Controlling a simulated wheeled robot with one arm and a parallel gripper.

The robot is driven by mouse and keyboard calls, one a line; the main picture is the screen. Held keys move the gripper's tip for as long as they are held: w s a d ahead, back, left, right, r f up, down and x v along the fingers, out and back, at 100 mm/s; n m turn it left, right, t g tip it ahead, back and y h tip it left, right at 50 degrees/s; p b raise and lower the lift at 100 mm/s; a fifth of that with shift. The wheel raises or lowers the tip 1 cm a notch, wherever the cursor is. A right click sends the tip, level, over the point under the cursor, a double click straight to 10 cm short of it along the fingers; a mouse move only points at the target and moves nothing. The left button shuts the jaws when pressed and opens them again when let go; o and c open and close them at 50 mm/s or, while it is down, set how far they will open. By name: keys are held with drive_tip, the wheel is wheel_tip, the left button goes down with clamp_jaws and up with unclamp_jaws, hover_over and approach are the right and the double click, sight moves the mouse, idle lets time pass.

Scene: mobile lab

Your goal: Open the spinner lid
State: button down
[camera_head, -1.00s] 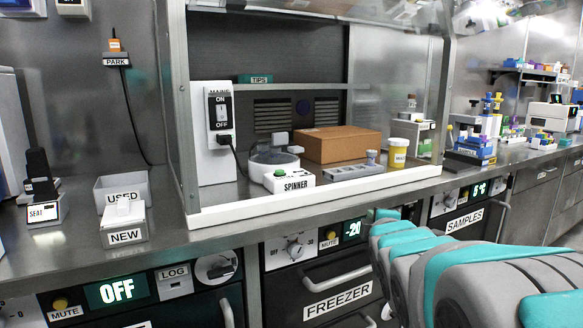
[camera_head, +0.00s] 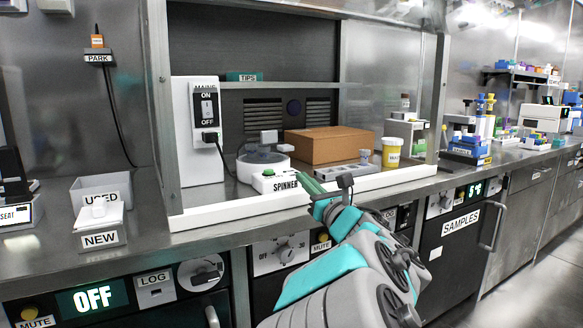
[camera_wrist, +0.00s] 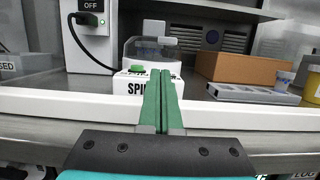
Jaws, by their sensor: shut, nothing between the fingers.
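The spinner (camera_head: 265,178) stands inside the hood, a white box with a green button, labelled SPINNER, and a round bowl behind. Its clear lid (camera_head: 264,158) appears down over the bowl, with a grey block-like tab above it. The wrist view shows the lid (camera_wrist: 143,48) and the white front (camera_wrist: 148,82) behind my fingers. My gripper (camera_head: 310,187) is at the hood's front edge, just right of and in front of the spinner, apart from the lid. In the wrist view its green fingers (camera_wrist: 161,100) are pressed together and empty, and they hide part of the SPINNER label.
A cardboard box (camera_head: 328,146) stands right of the spinner, with a grey tray (camera_head: 352,172) and a yellow-labelled jar (camera_head: 391,153) nearby. The mains switch box (camera_head: 200,130) with its cable is to the left. The hood's white front sill (camera_head: 220,213) lies below my fingers.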

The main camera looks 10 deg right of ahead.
sight(279, 153)
drive_tip(key=p+x, duration=0.1)
drive_tip(key=x, duration=0.9)
idle(0.4)
